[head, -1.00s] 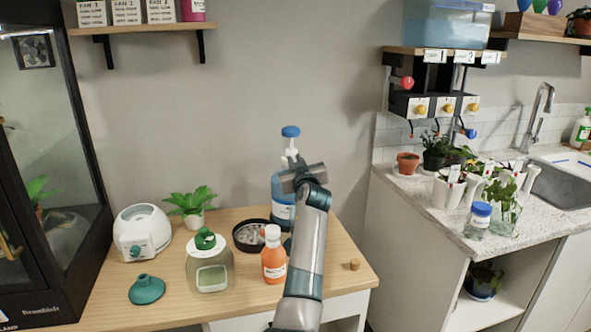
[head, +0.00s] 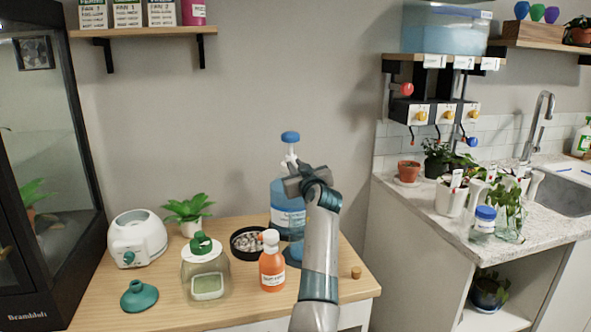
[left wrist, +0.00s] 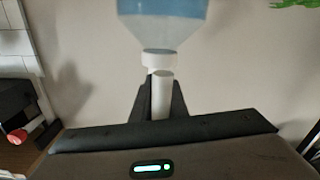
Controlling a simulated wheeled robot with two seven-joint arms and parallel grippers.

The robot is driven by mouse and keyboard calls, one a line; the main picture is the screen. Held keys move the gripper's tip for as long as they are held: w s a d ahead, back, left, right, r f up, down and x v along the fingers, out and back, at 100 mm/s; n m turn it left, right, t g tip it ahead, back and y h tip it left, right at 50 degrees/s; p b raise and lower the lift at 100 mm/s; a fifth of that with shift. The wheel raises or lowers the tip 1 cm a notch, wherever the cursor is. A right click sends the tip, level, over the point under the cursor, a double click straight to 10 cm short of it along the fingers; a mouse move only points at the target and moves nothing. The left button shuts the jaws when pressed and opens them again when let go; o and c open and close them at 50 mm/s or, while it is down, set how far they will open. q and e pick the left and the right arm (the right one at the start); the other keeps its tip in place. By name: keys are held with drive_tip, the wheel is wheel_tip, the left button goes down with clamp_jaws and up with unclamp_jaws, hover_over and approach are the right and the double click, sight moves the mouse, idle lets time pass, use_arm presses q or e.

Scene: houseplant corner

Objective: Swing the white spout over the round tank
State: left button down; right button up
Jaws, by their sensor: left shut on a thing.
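A clear blue bottle (head: 287,194) with a white neck and blue top stands at the back of the wooden table. Its white spout (head: 289,159) is partly hidden by my left gripper (head: 304,181). In the left wrist view the bottle (left wrist: 165,18) appears upside down, and the white spout (left wrist: 162,98) sits between the fingers of my left gripper (left wrist: 161,100), shut on it. A clear rounded tank (head: 207,272) with a green cap stands farther left and nearer the front, apart from the spout. My right gripper is not in view.
A white round appliance (head: 137,238), a teal funnel (head: 139,296), a potted plant (head: 189,211), a dark dish (head: 247,242) and an orange bottle (head: 271,262) share the table. A small cork (head: 356,272) lies at the right. A counter with plants is farther right.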

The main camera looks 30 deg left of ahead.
use_arm(q)
drive_tip(key=shift+r, duration=0.2)
drive_tip(key=c, duration=1.8)
unclamp_jaws()
drive_tip(key=shift+w+d+f, duration=0.1)
drive_tip(key=shift+w, duration=0.05)
drive_tip(key=shift+v, duration=0.8)
drive_tip(key=v, duration=0.5)
drive_tip(key=shift+b, duration=0.35)
drive_tip(key=shift+s+d, duration=0.3)
drive_tip(key=shift+s, duration=0.1)
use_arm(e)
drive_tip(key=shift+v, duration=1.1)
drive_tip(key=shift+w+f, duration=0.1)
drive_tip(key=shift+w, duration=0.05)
